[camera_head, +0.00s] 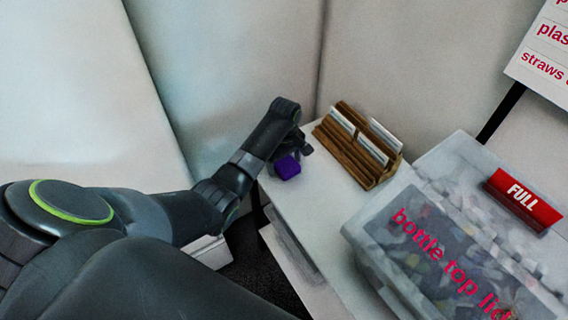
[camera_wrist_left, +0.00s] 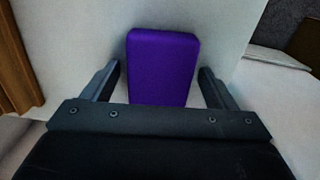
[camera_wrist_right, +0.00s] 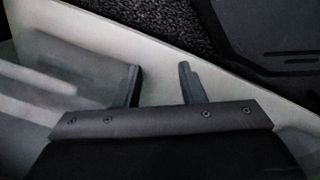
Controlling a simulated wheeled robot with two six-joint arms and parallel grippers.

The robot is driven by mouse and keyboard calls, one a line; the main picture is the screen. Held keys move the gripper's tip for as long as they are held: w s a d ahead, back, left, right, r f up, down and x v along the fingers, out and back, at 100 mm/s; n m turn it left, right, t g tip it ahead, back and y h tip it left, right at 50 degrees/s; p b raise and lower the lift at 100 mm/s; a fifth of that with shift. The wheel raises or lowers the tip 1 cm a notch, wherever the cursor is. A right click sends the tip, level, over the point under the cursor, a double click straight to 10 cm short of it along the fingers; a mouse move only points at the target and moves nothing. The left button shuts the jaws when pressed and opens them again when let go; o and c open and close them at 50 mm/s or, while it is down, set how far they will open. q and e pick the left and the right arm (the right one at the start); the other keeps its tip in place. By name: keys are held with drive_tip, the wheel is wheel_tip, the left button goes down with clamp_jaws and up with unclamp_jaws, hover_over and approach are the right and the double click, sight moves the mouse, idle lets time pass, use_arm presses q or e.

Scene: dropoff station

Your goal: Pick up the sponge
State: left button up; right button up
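The sponge is a purple block (camera_head: 287,167) on the white tabletop near its back left corner in the head view. In the left wrist view the sponge (camera_wrist_left: 162,66) lies between the two fingers, with a visible gap on each side. My left gripper (camera_wrist_left: 160,80) is open around or just above it; I cannot tell the exact height. In the head view my left gripper (camera_head: 294,150) is partly hidden by its own wrist. My right gripper (camera_wrist_right: 161,80) is open and empty in the right wrist view; it cannot be made out in the head view.
A wooden card holder (camera_head: 352,150) with white cards stands right of the sponge. A white wall stands close behind. The white table (camera_head: 318,205) is clear in front.

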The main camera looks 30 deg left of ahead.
sight(285, 162)
use_arm(q)
drive_tip(key=c, duration=0.9)
wheel_tip(285, 162, up, 10)
drive_tip(key=shift+r, duration=0.1)
drive_tip(key=o, duration=0.5)
drive_tip(key=shift+c, duration=0.2)
drive_tip(key=c, duration=0.4)
